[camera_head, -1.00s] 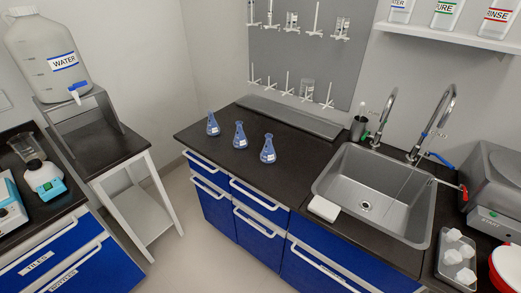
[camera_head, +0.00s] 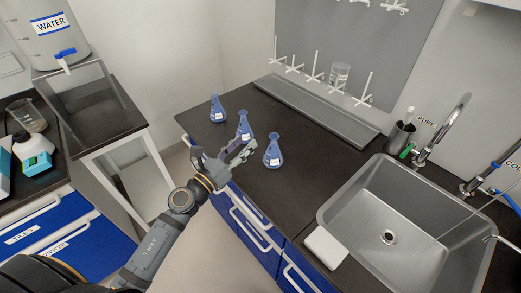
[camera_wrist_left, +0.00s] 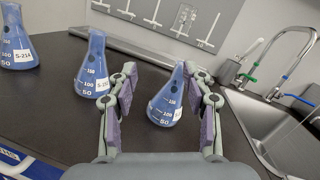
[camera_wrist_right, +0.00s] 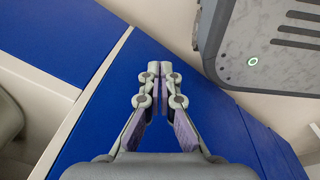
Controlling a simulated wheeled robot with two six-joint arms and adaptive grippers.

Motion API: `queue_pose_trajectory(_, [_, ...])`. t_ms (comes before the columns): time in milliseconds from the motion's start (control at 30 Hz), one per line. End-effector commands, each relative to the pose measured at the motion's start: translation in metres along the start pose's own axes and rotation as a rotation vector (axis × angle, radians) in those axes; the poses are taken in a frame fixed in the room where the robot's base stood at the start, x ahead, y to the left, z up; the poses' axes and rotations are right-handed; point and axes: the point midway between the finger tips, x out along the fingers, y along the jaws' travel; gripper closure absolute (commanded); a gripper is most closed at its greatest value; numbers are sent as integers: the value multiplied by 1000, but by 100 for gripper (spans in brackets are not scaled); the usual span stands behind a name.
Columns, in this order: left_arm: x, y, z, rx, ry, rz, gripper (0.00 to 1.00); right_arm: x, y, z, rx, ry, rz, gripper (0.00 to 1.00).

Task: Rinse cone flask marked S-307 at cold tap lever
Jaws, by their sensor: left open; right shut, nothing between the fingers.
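Three blue-tinted cone flasks stand upright on the dark counter: a far-left flask (camera_head: 217,110), a middle flask (camera_head: 244,128) and a right flask (camera_head: 273,152). My left gripper (camera_head: 237,153) is open at the counter's front edge, left of the right flask. In the left wrist view the right flask (camera_wrist_left: 167,104) shows between the spread fingers (camera_wrist_left: 160,78); a finger partly covers its label. The other two labels start with S-2. The blue cold tap lever (camera_head: 507,201) is at the right edge. My right gripper (camera_wrist_right: 160,78) is shut and empty before blue cabinet fronts.
A steel sink (camera_head: 360,193) is right of the flasks, with a white block (camera_head: 326,247) at its front left corner. A drying rack with a tray (camera_head: 316,108) stands behind. A dark cup (camera_head: 399,137) is beside the sink. The counter between flasks and sink is clear.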

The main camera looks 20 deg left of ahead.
Motion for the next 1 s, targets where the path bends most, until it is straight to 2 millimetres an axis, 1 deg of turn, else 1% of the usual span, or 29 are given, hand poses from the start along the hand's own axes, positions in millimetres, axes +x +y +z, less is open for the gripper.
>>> queue_pose_trajectory(33, [1,-8,-12,129,59,-60,50,1,-1,-1,1,1,-1,100])
queue_pose_trajectory(100, [1,-16,-25,258,119,-123,50,0,-2,0,1,0,-2,100])
queue_pose_trajectory(200, [0,-19,-35,340,160,-163,50,0,-6,6,3,-9,-7,100])
queue_pose_trajectory(333, [1,-20,-36,347,164,-167,50,-1,-10,17,4,-25,-12,100])
queue_pose_trajectory(467, [9,-20,-35,344,160,-163,50,-4,-8,17,3,-25,-9,100])
queue_pose_trajectory(700, [40,-25,-41,338,158,-163,50,-10,-1,5,1,-9,-3,100])
queue_pose_trajectory(1000, [80,-30,-50,338,160,-164,50,-12,0,5,0,-9,-1,100])
